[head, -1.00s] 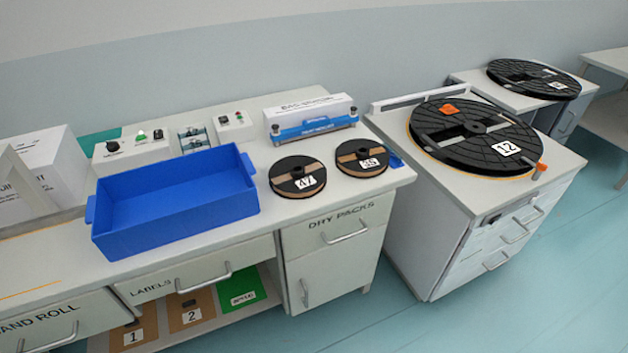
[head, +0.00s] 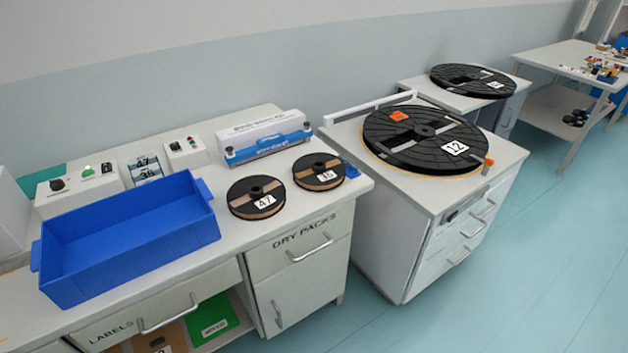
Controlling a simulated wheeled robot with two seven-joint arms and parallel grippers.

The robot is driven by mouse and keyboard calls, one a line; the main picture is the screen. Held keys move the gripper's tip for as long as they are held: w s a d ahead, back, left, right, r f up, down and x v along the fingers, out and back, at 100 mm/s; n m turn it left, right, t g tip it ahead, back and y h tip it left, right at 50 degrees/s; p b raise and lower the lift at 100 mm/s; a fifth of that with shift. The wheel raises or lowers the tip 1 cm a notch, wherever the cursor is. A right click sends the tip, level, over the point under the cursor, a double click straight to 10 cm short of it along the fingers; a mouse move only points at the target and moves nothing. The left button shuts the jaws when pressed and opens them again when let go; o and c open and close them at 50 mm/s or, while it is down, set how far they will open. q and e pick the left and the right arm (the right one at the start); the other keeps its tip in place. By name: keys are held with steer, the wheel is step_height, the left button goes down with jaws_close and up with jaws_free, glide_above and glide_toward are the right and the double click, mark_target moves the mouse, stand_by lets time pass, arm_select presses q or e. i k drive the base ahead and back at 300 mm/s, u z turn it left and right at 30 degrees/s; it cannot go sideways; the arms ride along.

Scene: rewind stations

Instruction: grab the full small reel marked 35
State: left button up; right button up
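The small reel marked 35 (head: 318,171) lies flat on the white bench near its right end. It is black with a brown band and a white label. A similar small reel marked 47 (head: 256,197) lies just to its left, apart from it. Neither of my grippers shows in the head view.
A blue bin (head: 125,240) stands empty left of the reels. A blue-and-white sealer device (head: 266,138) is behind them. A large reel marked 12 (head: 425,140) lies on the cabinet to the right, across a gap. Another large reel (head: 467,80) is farther back. Floor at right is clear.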

mark_target(314, 171)
steer(key=u, duration=0.25)
steer(key=i, duration=1.3)
steer(key=z, duration=0.4)
